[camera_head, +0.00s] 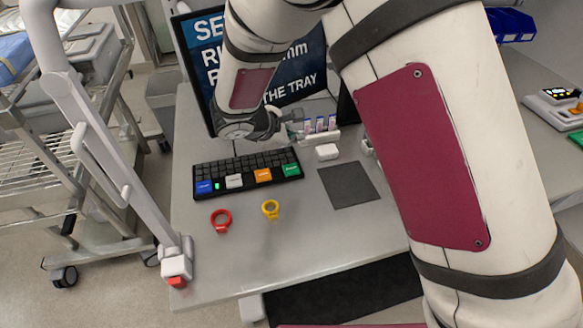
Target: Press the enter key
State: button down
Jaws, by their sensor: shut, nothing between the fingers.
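A black keyboard (240,163) lies on the grey table below the monitor. Along its front edge are large coloured keys: a blue key (204,187), a white key (234,182), an orange key (263,175) and a green key (291,169) at the right end. Their labels are too small to read, so I cannot tell which is the enter key. My gripper (294,126) is shut and empty. It appears beyond the keyboard's right end, in front of the monitor, apart from the keys. Its fingertips are small and partly lost against the items behind.
A red ring (221,221) and a yellow ring (270,209) lie in front of the keyboard. The monitor (196,62) stands behind.

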jog(key=b, duration=0.2)
send_over(293, 170)
notch_tip(293, 170, down, 7)
jog(key=shift+w+r, duration=0.1)
jog(key=shift+r, duration=0.1)
jog(key=shift+f+b, duration=0.6)
jog(key=shift+f, duration=0.35)
jog(key=shift+f, duration=0.15)
dwell(0.4)
jog(key=shift+f+b, duration=0.25)
jog(key=shift+b, duration=0.05)
jog(key=shift+f+b, duration=0.3)
jog(key=shift+f, duration=0.2)
dwell(0.7)
jog(key=shift+r, duration=0.15)
jog(key=shift+r+p, duration=0.35)
jog(key=shift+r, duration=0.4)
jog(key=shift+r, duration=0.1)
